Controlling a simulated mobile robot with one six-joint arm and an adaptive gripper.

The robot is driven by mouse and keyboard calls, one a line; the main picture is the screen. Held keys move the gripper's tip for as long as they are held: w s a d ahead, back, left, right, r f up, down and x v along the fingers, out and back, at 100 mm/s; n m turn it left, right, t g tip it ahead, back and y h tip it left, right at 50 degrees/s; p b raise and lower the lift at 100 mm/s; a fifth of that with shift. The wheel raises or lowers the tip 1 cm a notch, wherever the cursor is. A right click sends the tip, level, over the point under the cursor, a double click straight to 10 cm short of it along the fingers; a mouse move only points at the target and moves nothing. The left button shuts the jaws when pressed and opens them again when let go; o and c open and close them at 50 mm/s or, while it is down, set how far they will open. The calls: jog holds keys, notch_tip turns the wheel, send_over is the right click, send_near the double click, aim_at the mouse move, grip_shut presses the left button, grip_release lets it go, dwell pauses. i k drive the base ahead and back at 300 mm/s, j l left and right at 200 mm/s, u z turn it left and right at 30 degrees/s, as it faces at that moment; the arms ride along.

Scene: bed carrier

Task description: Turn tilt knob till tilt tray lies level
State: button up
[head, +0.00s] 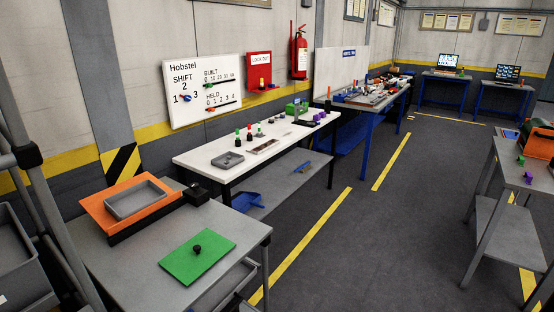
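An orange board (98,213) sits over a dark base on the grey table at the lower left, and looks tilted. A shallow grey tray (137,200) lies on it. I cannot tell whether the tilt tray is the board or the grey tray. A small black block (196,193) at the board's right end may be the tilt knob; its details are too small to tell. My gripper is not in view.
The grey table top (135,262) is bare around the green plate. A white bench (200,155) with small items stands behind it along the wall. Grey bins (20,265) and a post are at the far left. The floor aisle (400,220) to the right is clear.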

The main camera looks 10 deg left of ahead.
aim_at(195, 186)
jog(key=i+l+u, duration=0.1)
jog(key=i, duration=0.6)
jog(key=i+l, duration=0.15)
jog(key=i, duration=0.55)
jog(key=i+l+u, duration=0.15)
jog(key=i, duration=0.55)
jog(key=i+j+u, duration=0.1)
jog(key=i+u, duration=0.15)
jog(key=u, duration=0.2)
jog(key=i+u, duration=0.25)
jog(key=u, duration=0.2)
jog(key=i+l+u, duration=0.1)
jog(key=i+u, duration=0.15)
jog(key=u, duration=0.2)
jog(key=i+l+u, duration=0.2)
jog(key=u, duration=0.3)
jog(key=i+l+u, duration=0.2)
jog(key=u, duration=0.25)
jog(key=i+l+u, duration=0.3)
jog(key=u, duration=0.15)
jog(key=i+l+u, duration=0.25)
jog(key=u, duration=0.15)
jog(key=l, duration=0.1)
